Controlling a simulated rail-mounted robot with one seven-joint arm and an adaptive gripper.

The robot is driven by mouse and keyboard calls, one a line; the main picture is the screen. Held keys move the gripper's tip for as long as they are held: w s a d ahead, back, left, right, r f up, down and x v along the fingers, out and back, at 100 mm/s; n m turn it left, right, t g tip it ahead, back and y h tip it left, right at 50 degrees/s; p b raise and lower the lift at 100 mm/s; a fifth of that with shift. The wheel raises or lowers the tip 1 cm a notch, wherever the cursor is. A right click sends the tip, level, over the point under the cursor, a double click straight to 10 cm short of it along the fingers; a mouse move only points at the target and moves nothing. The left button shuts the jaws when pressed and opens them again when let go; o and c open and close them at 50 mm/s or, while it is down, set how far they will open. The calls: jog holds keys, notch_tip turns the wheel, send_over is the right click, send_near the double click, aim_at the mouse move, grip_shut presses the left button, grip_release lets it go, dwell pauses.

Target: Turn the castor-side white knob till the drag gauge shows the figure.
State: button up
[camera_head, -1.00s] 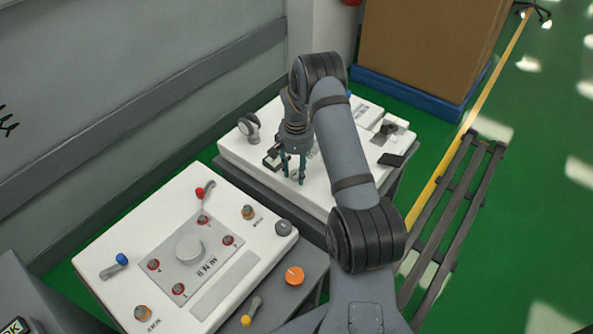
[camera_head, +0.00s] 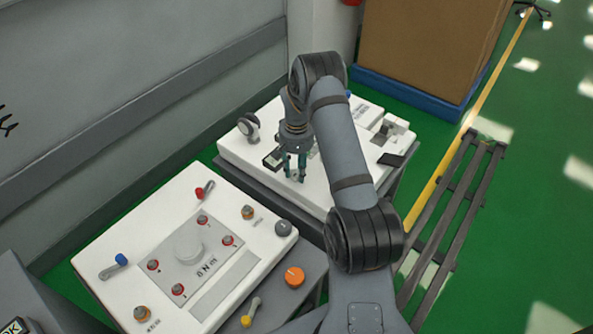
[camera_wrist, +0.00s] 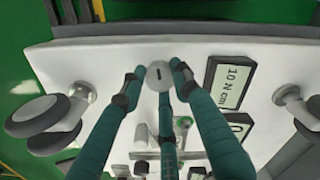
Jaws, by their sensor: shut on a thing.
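My gripper (camera_head: 295,174) points down over the far white cart top (camera_head: 237,153). In the wrist view its teal fingers (camera_wrist: 158,82) are shut around a small round white knob (camera_wrist: 159,74) with a dark mark on its top. A grey castor (camera_wrist: 40,118) stands to the left of the knob in the wrist view; it also shows at the left of the far cart (camera_head: 248,127). One dark-framed display (camera_wrist: 231,82) right of the knob reads 10 N cm. A second display (camera_wrist: 240,125) below it shows a 0, partly hidden by a finger.
A grey round fitting (camera_wrist: 292,98) stands at the right in the wrist view. The near white panel (camera_head: 120,232) carries several coloured knobs and levers. A cardboard box (camera_head: 430,45) on a blue pallet stands behind. A grey wall borders the left.

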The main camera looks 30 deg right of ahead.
aim_at(297, 173)
jog(key=shift+s+a+f+n, duration=0.1)
jog(key=shift+s+n, duration=0.05)
jog(key=shift+n, duration=0.85)
jog(key=shift+s+f+n, duration=0.1)
jog(key=shift+n, duration=0.9)
jog(key=o, duration=1.2)
jog(key=shift+r, duration=0.1)
jog(key=shift+c, duration=0.2)
jog(key=shift+w+r, duration=0.1)
jog(key=shift+r, duration=0.2)
notch_tip(297, 173, up, 12)
jog(key=shift+f, duration=0.25)
